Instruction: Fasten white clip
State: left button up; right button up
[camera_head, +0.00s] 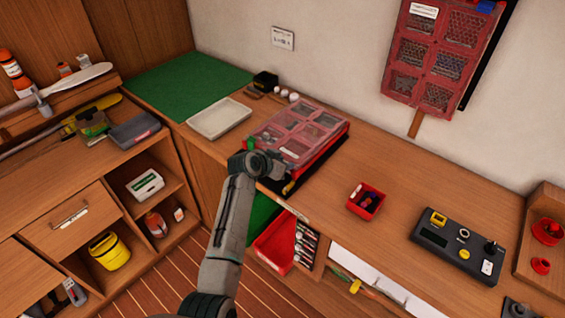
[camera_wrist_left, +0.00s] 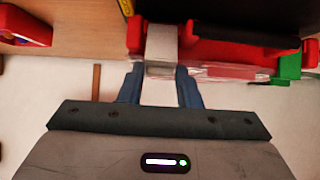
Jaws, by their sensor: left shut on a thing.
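A red case with a clear, compartmented lid (camera_head: 300,132) lies on the wooden bench, its lid down. In the left wrist view its red front edge (camera_wrist_left: 240,50) runs across the top. The white clip (camera_wrist_left: 161,45) sits at this edge, between the fingertips of my left gripper (camera_wrist_left: 160,80). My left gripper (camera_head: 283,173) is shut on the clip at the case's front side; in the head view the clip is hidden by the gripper. Whether the clip is latched cannot be told. A green clip (camera_wrist_left: 290,68) is on the same edge, also in the head view (camera_head: 250,144). My right gripper is not in view.
A pale tray (camera_head: 219,118) and green mat (camera_head: 185,84) lie left of the case. A small red bin (camera_head: 365,202) and a dark control box (camera_head: 458,246) stand to the right. An open red drawer (camera_head: 274,245) is below the bench edge. A similar red case (camera_head: 438,55) hangs on the wall.

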pick_arm(q)
jog(key=o, duration=1)
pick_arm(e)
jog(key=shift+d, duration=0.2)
pick_arm(q)
jog(key=shift+a, duration=0.1)
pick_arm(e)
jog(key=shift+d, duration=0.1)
pick_arm(q)
jog(key=shift+s+a+r, duration=0.1)
jog(key=shift+s+r, duration=0.05)
jog(key=shift+s, duration=0.05)
jog(key=shift+b+v, duration=1.65)
jog(key=shift+v, duration=3.4)
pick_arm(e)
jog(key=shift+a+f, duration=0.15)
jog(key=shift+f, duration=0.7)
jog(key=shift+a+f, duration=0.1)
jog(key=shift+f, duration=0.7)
